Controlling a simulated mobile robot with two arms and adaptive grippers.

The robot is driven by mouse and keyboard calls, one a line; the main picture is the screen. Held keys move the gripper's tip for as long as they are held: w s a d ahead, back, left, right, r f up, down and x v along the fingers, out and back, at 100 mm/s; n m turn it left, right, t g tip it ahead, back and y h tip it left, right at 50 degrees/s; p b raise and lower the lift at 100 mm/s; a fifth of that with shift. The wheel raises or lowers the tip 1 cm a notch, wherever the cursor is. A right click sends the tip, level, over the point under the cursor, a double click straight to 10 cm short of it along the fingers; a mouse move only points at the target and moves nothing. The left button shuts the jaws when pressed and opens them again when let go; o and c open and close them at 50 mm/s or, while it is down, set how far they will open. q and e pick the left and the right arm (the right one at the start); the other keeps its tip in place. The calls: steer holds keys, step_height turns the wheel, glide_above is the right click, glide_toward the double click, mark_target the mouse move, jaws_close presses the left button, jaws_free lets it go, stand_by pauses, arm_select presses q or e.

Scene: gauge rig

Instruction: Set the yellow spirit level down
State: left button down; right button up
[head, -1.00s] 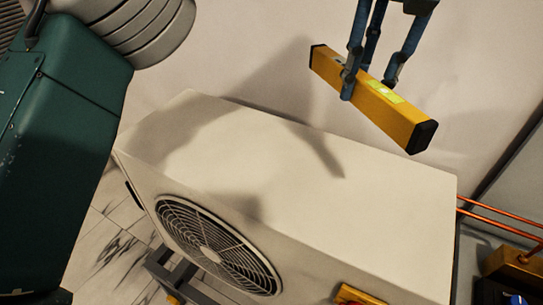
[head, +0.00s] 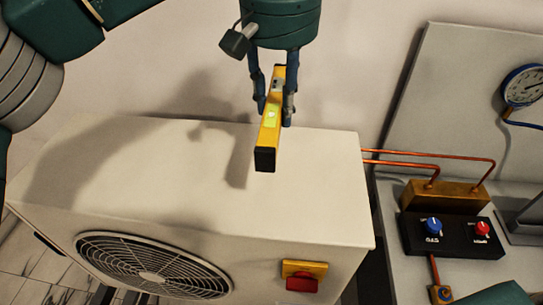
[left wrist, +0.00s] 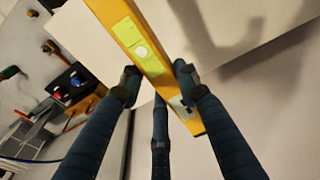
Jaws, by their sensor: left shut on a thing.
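The yellow spirit level (head: 268,137) with black end caps is held over the white outdoor unit (head: 318,205). My left gripper (head: 273,110) is shut on it, with fingers on both of its long sides. The level points lengthwise toward the camera, and its shadow falls on the unit's top. A gap to the top seems to remain, but its height is hard to tell. The left wrist view shows the level (left wrist: 128,36) between the blue fingers, with its green vial label visible. My right gripper is not in view.
The unit's top is otherwise bare. A red switch (head: 301,283) sits on its front, beside the fan grille (head: 150,262). At right are copper pipes (head: 400,163), a brass block (head: 440,197), a black box with blue and red knobs (head: 455,240), and a round gauge (head: 522,86).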

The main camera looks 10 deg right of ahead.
arm_select(q)
steer(key=p, duration=0.2)
glide_above(277, 170)
step_height(277, 170, down, 9)
steer(key=shift+s+f, duration=0.15)
step_height(277, 170, down, 4)
steer(key=shift+p, duration=0.35)
steer(key=shift+f, duration=0.3)
steer(key=c, duration=1.3)
jaws_free()
steer(key=shift+o, duration=0.2)
steer(key=shift+r, duration=0.55)
steer(key=r+b, duration=0.1)
steer(key=r, duration=0.2)
steer(key=s+r+b, duration=0.1)
steer(key=r, duration=0.7)
steer(key=shift+s+a+r+b, duration=0.1)
steer(key=shift+s+a+b, duration=0.1)
steer(key=shift+a+b, duration=0.15)
